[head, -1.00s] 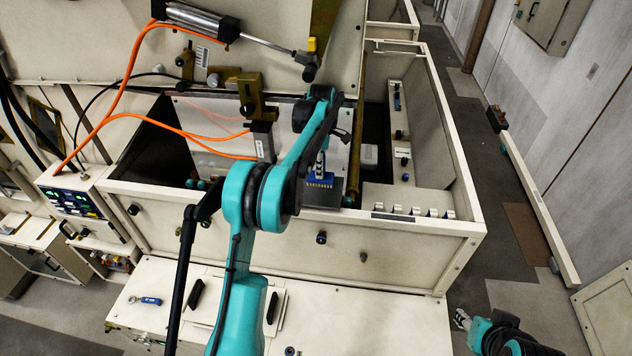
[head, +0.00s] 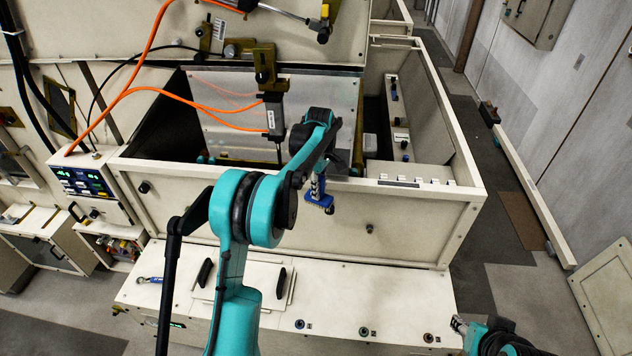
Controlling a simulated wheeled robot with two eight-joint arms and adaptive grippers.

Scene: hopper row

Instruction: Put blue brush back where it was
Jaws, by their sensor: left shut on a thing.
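My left gripper (head: 317,187) is shut on the blue brush (head: 321,204). The brush hangs below the fingers in front of the upper part of the open hopper's front wall (head: 400,228). The fingers partly cover it. My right gripper (head: 459,325) shows small at the bottom right, beside the white ledge; its finger opening is unclear and I see nothing held in it.
The white ledge (head: 390,300) runs below the hopper, with black handles and a small blue-handled tool (head: 150,280) at its left. Orange hoses (head: 150,90) cross the hopper's left side. The hopper's right rim carries several small clips. Open floor lies to the right.

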